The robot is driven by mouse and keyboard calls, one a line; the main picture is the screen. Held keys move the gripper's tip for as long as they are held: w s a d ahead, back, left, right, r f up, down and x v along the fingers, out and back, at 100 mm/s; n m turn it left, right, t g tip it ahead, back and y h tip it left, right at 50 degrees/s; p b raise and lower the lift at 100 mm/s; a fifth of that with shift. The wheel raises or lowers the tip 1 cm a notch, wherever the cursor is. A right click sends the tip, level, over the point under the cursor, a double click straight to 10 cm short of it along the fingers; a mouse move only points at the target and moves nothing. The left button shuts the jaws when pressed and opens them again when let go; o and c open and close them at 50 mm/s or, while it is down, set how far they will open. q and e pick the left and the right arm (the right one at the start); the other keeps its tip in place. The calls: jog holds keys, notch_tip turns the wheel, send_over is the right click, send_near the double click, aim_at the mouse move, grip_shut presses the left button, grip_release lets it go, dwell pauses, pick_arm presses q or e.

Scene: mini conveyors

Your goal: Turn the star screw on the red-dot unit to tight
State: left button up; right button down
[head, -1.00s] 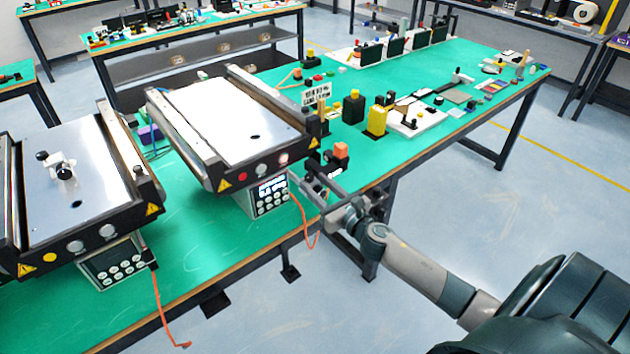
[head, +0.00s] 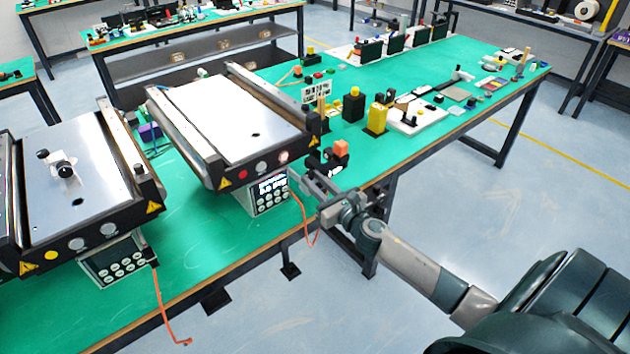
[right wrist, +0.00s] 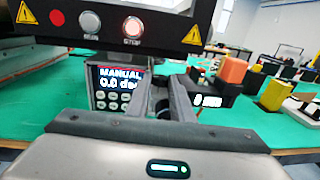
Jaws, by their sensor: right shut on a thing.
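The red-dot unit is the right-hand mini conveyor (head: 225,110), with a red dot (head: 242,174) on its front; the red dot also shows in the right wrist view (right wrist: 57,18). My right gripper (head: 312,184) is at the unit's front right corner, beside its control box (head: 266,193). In the right wrist view my right gripper (right wrist: 164,98) is shut on a small dark part low between its fingers. This appears to be the star screw, mostly hidden by the fingers, so its turn cannot be read. My left gripper is not in view.
The display box (right wrist: 118,84) reads MANUAL. An orange block on a black base (head: 341,149) stands close right of my right gripper. A yellow block (head: 376,118) is farther back. Another conveyor with a yellow dot (head: 50,256) stands left. An orange cable (head: 304,225) hangs by the table edge.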

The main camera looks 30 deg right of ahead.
jog(key=shift+a+m+h, duration=0.15)
jog(key=shift+m+h, duration=0.15)
jog(key=shift+h, duration=0.2)
jog(key=shift+w+a+m+g+h+b, duration=0.4)
jog(key=shift+m+g+h+b, duration=0.25)
jog(key=shift+m+g+h, duration=1.9)
jog(key=shift+w+a+m+g+h+b, duration=0.3)
jog(key=shift+a+m+g+h+b, duration=0.25)
jog(key=shift+m+g+h, duration=1.95)
jog(key=shift+w+a+m+g+h+b, duration=0.35)
jog(key=shift+m+g+h+b, duration=0.35)
jog(key=shift+m+g+h, duration=1.85)
jog(key=shift+n+t+h, duration=0.3)
jog(key=shift+t+h, duration=0.3)
jog(key=shift+t, duration=0.2)
jog(key=c, duration=1.5)
grip_release()
jog(key=shift+d, duration=0.1)
jog(key=shift+c, duration=0.2)
